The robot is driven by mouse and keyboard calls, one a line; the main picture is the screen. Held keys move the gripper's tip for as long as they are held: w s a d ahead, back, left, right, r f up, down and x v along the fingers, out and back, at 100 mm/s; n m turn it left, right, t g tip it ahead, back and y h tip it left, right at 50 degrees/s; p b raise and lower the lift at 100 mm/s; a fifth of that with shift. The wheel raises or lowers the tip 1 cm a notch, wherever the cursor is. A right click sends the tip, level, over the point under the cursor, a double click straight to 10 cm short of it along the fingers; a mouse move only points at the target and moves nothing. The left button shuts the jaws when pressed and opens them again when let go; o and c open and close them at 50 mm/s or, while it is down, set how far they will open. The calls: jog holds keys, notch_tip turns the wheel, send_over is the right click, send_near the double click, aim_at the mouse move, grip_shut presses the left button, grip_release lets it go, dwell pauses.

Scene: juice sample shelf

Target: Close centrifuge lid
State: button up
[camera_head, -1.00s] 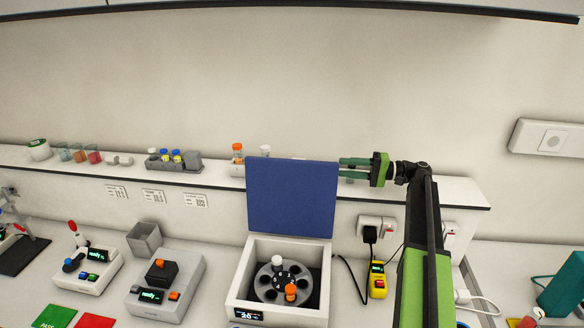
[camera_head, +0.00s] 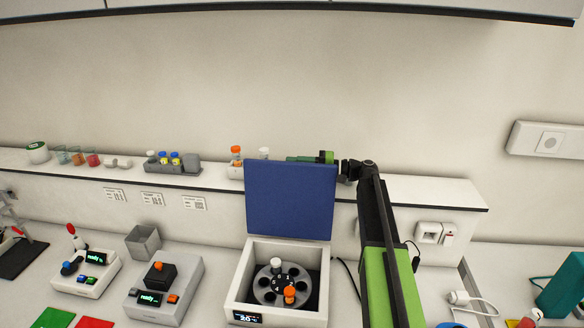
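The centrifuge (camera_head: 236,296) is a white box on the bench with a small display on its front. Its blue lid (camera_head: 290,200) stands upright, open, at the back edge. Inside, a dark grey rotor (camera_head: 268,294) holds a white-capped tube (camera_head: 276,265) and an orange-capped tube (camera_head: 289,293). My gripper (camera_head: 305,159) is behind the lid's top edge, pointing left. Its green body shows above the lid's upper right corner. The fingers are mostly hidden by the lid, so their opening and any contact with the lid cannot be seen.
A shelf (camera_head: 430,191) behind the lid carries an orange-capped tube (camera_head: 236,155), a white-capped tube (camera_head: 264,154) and a grey rack (camera_head: 172,168). A grey device (camera_head: 170,290) stands left of the centrifuge. Sockets (camera_head: 436,233) are on the wall at right.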

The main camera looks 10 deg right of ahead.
jog(key=shift+w+a, duration=0.1)
jog(key=shift+a, duration=0.2)
jog(key=c, duration=0.7)
grip_shut()
dwell(0.6)
